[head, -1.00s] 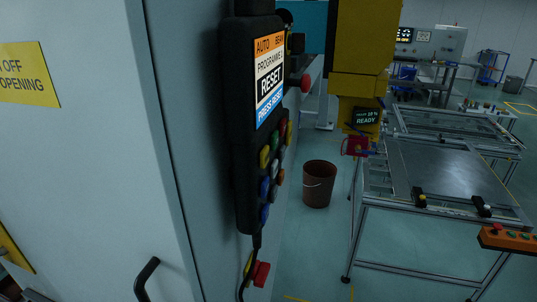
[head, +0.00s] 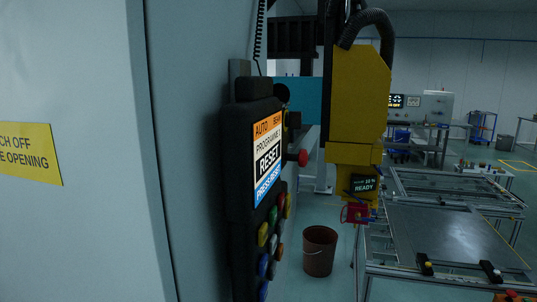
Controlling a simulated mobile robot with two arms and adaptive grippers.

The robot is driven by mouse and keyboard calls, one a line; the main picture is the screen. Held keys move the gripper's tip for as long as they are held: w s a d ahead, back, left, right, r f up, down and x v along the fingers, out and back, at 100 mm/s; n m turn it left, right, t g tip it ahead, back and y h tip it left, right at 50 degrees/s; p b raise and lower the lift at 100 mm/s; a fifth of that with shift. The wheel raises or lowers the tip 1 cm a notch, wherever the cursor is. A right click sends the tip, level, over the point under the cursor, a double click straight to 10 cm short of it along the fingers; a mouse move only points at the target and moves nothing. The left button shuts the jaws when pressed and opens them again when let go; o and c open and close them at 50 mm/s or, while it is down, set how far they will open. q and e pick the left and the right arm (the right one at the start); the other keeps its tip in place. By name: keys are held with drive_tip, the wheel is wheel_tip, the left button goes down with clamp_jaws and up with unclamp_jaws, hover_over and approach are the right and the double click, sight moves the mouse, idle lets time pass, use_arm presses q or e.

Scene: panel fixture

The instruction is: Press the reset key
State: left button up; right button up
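A black pendant control panel (head: 240,190) hangs on the side of a grey cabinet, seen at a steep angle left of centre. Its screen (head: 267,160) shows "AUTO", "PROGRAMME", "RESET" and "PRESS RESET". Below the screen are several coloured keys: red, green, yellow and blue, among them a yellow key (head: 263,234) and a blue key (head: 263,264). I cannot read any key labels, so I cannot tell which is the reset key. The panel's lower end is cut off by the picture edge. Neither of my grippers shows.
The grey cabinet (head: 70,90) with a yellow warning sign (head: 30,152) fills the left. A yellow machine head (head: 356,100) stands beyond the panel, by a metal work table (head: 445,232). A brown bucket (head: 319,250) is on the floor. Open floor lies between.

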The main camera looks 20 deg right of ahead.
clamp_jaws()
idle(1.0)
